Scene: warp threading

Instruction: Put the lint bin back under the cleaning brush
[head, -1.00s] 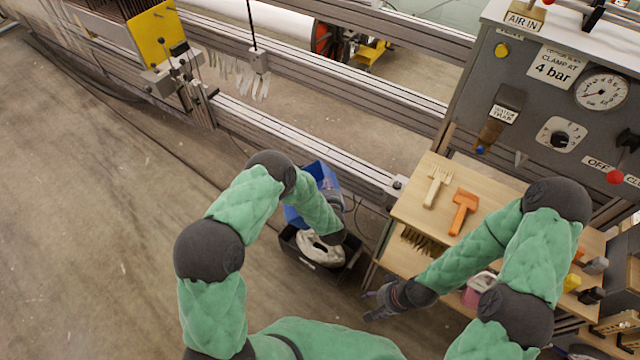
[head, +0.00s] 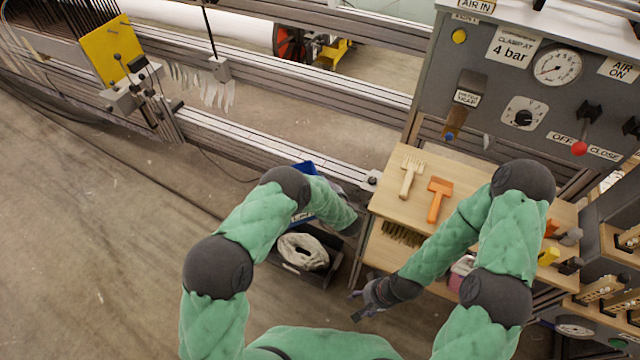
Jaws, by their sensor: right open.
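A blue bin (head: 304,167), which looks like the lint bin, shows only in part behind my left forearm, beside the loom's lower rail. My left gripper (head: 343,190) is mostly hidden behind that forearm, close to the bin; its fingers do not show, so I cannot tell whether it holds the bin. My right gripper (head: 366,302) is open and empty, low in front of the wooden shelf unit. A brush with brown bristles (head: 402,234) lies on the lower shelf; I cannot tell whether it is the cleaning brush.
A black crate (head: 325,274) with a pale cloth-like ring (head: 303,252) stands on the floor below the bin. A wooden table (head: 390,200) at the right carries a pale comb (head: 410,174) and an orange tool (head: 438,198). The floor at the left is clear.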

